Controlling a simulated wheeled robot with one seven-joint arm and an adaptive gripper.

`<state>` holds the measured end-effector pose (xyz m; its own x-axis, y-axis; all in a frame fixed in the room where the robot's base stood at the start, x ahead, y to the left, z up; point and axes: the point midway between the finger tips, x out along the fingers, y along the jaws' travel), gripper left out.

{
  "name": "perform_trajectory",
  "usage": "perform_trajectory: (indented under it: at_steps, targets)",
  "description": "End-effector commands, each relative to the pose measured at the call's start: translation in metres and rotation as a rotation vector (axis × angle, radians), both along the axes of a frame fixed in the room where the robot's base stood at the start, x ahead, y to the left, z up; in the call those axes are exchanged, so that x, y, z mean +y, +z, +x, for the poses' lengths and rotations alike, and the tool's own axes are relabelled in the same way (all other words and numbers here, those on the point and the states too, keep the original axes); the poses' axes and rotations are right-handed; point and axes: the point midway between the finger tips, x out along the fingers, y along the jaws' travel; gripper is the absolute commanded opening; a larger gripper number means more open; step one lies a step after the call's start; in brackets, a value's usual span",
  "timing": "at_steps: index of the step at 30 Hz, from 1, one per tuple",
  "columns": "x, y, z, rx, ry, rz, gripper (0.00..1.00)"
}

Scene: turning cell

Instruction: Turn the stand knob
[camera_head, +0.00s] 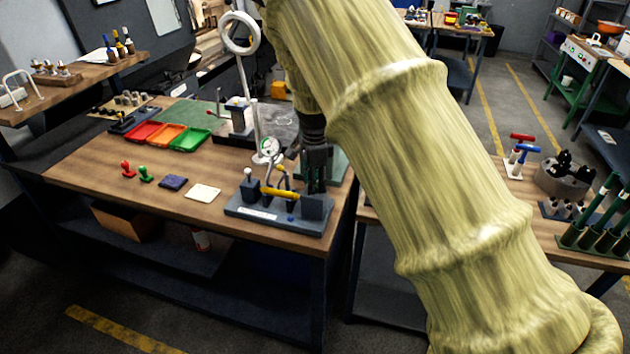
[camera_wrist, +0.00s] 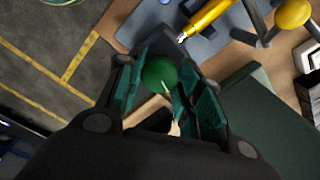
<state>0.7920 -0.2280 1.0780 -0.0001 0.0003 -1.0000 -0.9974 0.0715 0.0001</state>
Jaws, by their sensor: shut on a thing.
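My gripper (camera_head: 315,183) points down at the stand's right side. In the wrist view, a round green knob (camera_wrist: 158,73) with a pale line on it sits between the two fingers of my gripper (camera_wrist: 160,88), which is shut on it. In the head view the knob is hidden by my gripper. The yellow cylinder (camera_wrist: 208,17) lies close beyond the fingers.
A yellow ball (camera_wrist: 294,13) on an arm is right of the fingers in the wrist view. Left of the stand lie a white pad (camera_head: 203,192), a dark blue pad (camera_head: 173,183) and red and green stamps. Colored trays (camera_head: 165,134) are farther back.

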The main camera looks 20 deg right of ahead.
Motion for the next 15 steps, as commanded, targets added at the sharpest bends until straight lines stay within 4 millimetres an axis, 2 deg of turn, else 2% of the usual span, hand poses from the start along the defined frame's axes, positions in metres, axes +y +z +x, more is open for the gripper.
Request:
perform_trajectory:
  at_steps: [3,4,7,15]
  targets:
    - [-0.0005,0.0013,0.0009,-0.002,0.0,0.0,0.12]
    - [-0.0005,0.0013,0.0009,-0.002,0.0,0.0,0.39]
    - [-0.0004,0.0011,0.0008,-0.002,0.001,0.0,0.57]
    - [0.0,0.0004,0.0002,0.0,0.001,0.0,0.58]
